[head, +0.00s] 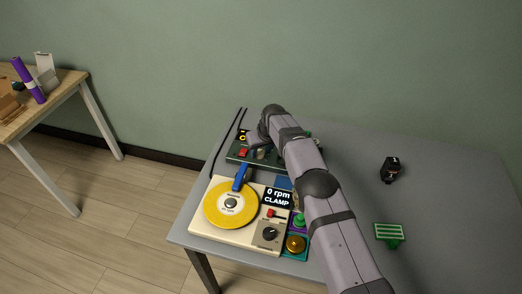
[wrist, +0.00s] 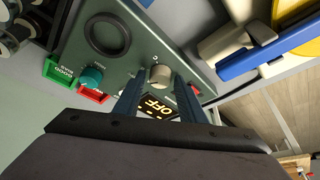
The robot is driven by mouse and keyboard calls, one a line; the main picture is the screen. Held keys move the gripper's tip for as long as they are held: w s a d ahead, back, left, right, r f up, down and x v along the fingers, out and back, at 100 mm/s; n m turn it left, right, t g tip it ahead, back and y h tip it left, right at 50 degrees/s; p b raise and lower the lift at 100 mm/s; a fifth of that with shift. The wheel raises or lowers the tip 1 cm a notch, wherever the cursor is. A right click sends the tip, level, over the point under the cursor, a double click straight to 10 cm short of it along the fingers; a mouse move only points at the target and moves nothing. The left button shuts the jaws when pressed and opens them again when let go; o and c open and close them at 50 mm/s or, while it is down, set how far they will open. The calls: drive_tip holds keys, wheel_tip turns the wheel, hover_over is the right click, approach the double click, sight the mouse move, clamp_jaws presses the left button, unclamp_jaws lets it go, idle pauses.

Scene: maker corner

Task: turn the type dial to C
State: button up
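The type dial appears to be the round cream knob (wrist: 160,77) on a dark green panel (wrist: 125,60) in the wrist view. Tiny marks around it are too small to read. My gripper (wrist: 159,84) has its two dark fingers apart, one on each side of the knob, with a narrow gap visible at the left; I cannot see firm contact. In the head view the green device (head: 238,154) lies at the table's back left, partly hidden by my arm.
A cream machine with a yellow disc (head: 231,204) and a blue arm stands in front of the green device. Its display (head: 278,197) reads 0 rpm CLAMP. A black object (head: 390,169) and a green striped piece (head: 389,234) are at the right. The table's right side is mostly clear.

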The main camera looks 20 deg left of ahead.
drive_tip(key=c, duration=0.7)
drive_tip(key=shift+a+f+m+h+b, duration=0.15)
drive_tip(key=shift+m+h+b, duration=0.15)
drive_tip(key=shift+m+b, duration=0.65)
drive_tip(key=shift+m+t+h+b, duration=0.35)
drive_tip(key=shift+m+t+h, duration=0.05)
drive_tip(key=shift+m, duration=0.85)
drive_tip(key=shift+r, duration=0.2)
drive_tip(key=o, duration=1.1)
drive_tip(key=shift+c, duration=0.2)
drive_tip(key=shift+s+r, duration=0.1)
drive_tip(key=shift+r, duration=0.05)
drive_tip(key=b+v, duration=0.2)
drive_tip(key=v, duration=0.5)
